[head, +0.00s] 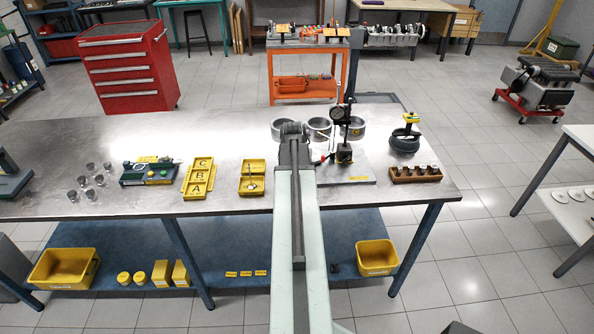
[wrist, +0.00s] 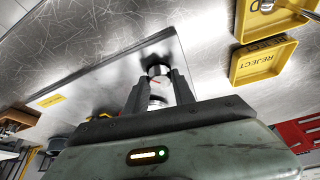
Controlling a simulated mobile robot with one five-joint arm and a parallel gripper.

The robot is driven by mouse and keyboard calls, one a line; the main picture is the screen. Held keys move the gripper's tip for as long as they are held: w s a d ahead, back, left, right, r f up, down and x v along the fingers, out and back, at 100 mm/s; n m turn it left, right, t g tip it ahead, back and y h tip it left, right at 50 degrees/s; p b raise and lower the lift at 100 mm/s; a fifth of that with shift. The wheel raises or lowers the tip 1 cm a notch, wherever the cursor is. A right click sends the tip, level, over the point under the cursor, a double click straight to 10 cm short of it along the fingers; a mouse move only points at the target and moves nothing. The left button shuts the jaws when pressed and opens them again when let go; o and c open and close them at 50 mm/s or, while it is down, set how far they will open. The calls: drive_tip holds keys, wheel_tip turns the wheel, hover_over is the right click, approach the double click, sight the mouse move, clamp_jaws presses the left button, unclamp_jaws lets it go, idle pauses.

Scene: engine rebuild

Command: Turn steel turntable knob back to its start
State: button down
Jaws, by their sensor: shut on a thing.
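The steel turntable knob (wrist: 160,70) shows in the wrist view as a small round shiny part with a dark top and a red mark, low over a grey metal plate. My gripper (wrist: 158,87) is shut on it, with one dark finger on each side. In the head view my arm reaches over the bench and hides the knob and fingertips. The metal plate (head: 359,172) lies on the bench right of my arm, with a dial gauge on a stand (head: 343,130) upright on it.
A yellow two-part tray (head: 252,190) stands left of my arm; its REJECT part (wrist: 263,64) shows in the wrist view. A brown rack (head: 416,175) is at the right. A yellow A-B-C tray (head: 198,178) is further left.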

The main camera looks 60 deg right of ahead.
drive_tip(key=m+g, duration=0.1)
drive_tip(key=m, duration=0.3)
drive_tip(key=shift+w+d+g, duration=0.1)
drive_tip(key=shift+g, duration=0.3)
drive_tip(key=shift+m+g, duration=0.5)
drive_tip(key=shift+m, duration=0.9)
drive_tip(key=c, duration=1.1)
unclamp_jaws()
drive_tip(key=shift+o, duration=0.2)
drive_tip(key=p+v, duration=0.7)
drive_tip(key=shift+a+r, duration=0.3)
drive_tip(key=shift+r, duration=0.05)
